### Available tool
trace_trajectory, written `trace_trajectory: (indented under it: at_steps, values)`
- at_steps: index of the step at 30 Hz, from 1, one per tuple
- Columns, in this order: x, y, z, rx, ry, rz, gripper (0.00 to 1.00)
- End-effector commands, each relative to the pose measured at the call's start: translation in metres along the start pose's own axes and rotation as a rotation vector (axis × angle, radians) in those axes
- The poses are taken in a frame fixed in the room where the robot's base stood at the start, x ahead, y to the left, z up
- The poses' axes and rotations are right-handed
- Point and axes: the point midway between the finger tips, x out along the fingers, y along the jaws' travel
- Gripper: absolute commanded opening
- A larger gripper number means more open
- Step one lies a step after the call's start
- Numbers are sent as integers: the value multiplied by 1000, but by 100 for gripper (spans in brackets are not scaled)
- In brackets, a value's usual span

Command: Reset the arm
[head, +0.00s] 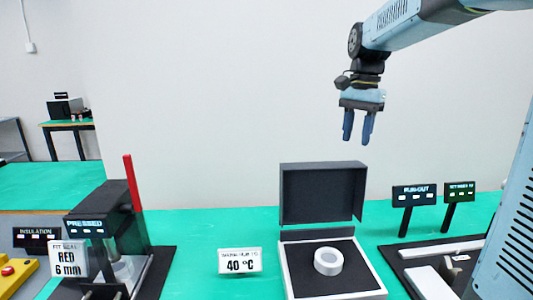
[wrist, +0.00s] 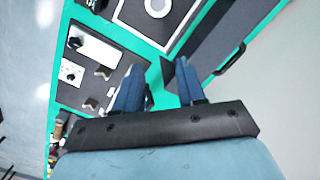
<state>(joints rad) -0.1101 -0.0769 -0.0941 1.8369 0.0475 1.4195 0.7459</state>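My gripper (head: 358,124) hangs from my blue arm above the bench in the head view, fingers pointing down. Its two blue fingers are apart with a gap between them, and nothing shows between them. In the wrist view my gripper (wrist: 160,88) also looks open and empty. It is high above and behind the open dark box (head: 322,194), touching nothing.
A white ring (head: 328,261) lies inside the open box on the green bench (head: 195,240). A press with a red lever (head: 133,195) stands at left, near a 40 °C sign (head: 240,262). Two small display signs (head: 414,195) and a dark tray (head: 420,250) are at right.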

Motion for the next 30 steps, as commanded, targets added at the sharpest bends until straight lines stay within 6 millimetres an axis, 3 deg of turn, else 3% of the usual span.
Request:
trace_trajectory:
  at_steps: [14, 30]
  values:
    - [16, 71, 62, -303, 187, -117, 40]
    - [65, 136, 124, -637, 445, -155, 40]
